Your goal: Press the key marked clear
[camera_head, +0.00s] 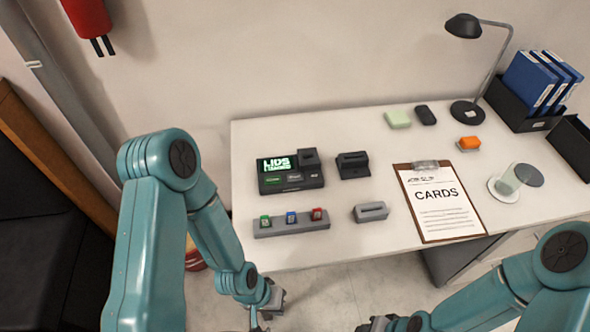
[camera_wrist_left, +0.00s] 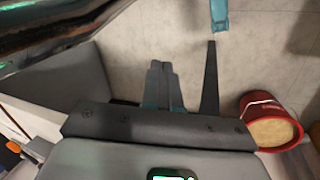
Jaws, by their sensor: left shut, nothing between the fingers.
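The marking machine (camera_head: 310,184), a dark box with a lit green screen (camera_head: 277,164), sits at the desk's left. A green key (camera_head: 272,180) and dark keys (camera_head: 295,178) lie below the screen. Their labels are too small to read, so I cannot tell which is marked clear. My left gripper (camera_head: 258,325) is below the desk's front edge, well apart from the machine. In the left wrist view its fingers (camera_wrist_left: 165,88) are together and empty. My right gripper (camera_head: 372,326) shows partly at the bottom edge, and its fingers are unclear.
A grey rack (camera_head: 290,229) with green, blue and red pieces stands in front of the machine. A lamp (camera_head: 467,110) stands at the back. A red bucket (camera_wrist_left: 272,120) is on the floor.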

